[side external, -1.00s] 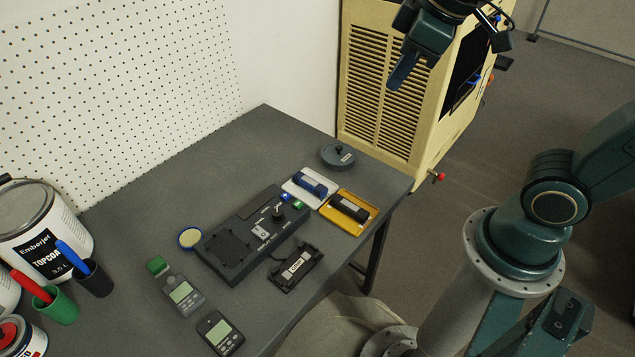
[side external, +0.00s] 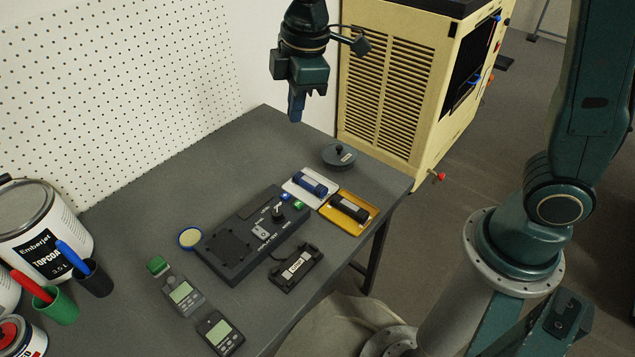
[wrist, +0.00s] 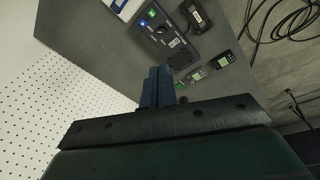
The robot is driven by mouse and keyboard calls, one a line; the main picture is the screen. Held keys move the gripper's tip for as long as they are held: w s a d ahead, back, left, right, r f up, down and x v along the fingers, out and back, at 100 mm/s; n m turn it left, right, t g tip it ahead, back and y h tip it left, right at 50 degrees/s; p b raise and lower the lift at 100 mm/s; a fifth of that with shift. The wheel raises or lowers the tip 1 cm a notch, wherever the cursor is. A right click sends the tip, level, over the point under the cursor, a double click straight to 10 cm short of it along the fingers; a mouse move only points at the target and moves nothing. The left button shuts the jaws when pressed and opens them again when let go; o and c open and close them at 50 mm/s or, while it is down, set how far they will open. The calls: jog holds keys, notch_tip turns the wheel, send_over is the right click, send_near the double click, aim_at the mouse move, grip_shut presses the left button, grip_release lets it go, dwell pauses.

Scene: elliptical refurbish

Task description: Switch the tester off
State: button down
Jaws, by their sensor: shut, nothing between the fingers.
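The tester (side external: 240,245) is a dark box lying on the grey bench, with a black knob (side external: 277,214), a blue button (side external: 285,196) and a green button (side external: 298,206) at its right end. A small light switch plate (side external: 262,232) sits on its top face. My gripper (side external: 296,112) is shut and empty, pointing down in the air above the bench's back edge, clear of the tester. Its blue fingers show in the wrist view (wrist: 157,85).
A white tray (side external: 293,189) with a blue cell and a yellow tray (side external: 372,211) with a black cell lie right of the tester. A round grey weight (side external: 338,158) stands behind. A black cradle (side external: 296,268), two handheld meters and pen cups stand in front and left.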

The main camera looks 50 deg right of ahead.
aim_at(257, 230)
jog(key=w+a+f+n+g, duration=0.1)
jog(key=w+a+f+n, duration=0.2)
jog(key=f, duration=0.4)
jog(key=w+a+f+n+g, duration=0.1)
jog(key=w+a+f+n, duration=0.2)
jog(key=a+f, duration=0.2)
jog(key=shift+w+a+f+h, duration=0.15)
jog(key=shift+a+f+h, duration=0.15)
jog(key=shift+f, duration=0.55)
jog(key=shift+f, duration=0.1)
notch_tip(257, 230, down, 14)
jog(key=shift+r, duration=0.15)
jog(key=shift+f, duration=0.2)
dwell(0.3)
jog(key=shift+s+r, duration=0.25)
jog(key=shift+s, duration=0.45)
